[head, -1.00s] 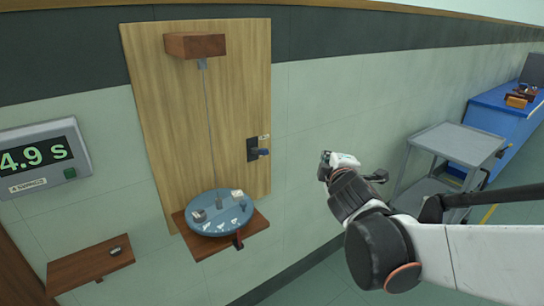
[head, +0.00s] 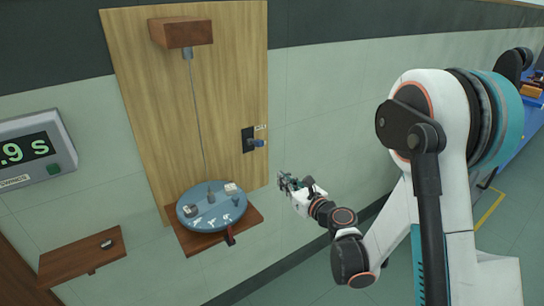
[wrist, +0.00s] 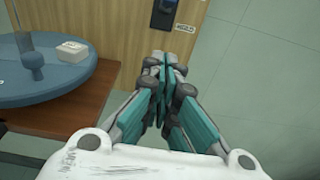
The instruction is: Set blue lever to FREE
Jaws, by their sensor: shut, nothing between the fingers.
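The blue lever (head: 258,143) sticks out from a dark plate (head: 248,139) at the right edge of the wooden board (head: 185,90). A small white label (head: 260,127) sits above it, too small to read. In the wrist view the lower part of the dark plate (wrist: 163,14) shows at the top edge, with a label (wrist: 184,28) below right. My gripper (head: 284,181) is below and right of the lever, apart from it, beside the board's right edge. In the wrist view my gripper's fingers (wrist: 164,68) are together and empty, pointing up toward the plate.
A round blue platform (head: 215,222) with small blocks rests on a wooden shelf (head: 246,222) left of my gripper, under a hanging wire. A second shelf (head: 70,260) and a timer display (head: 32,150) are further left. The wall right of the board is clear.

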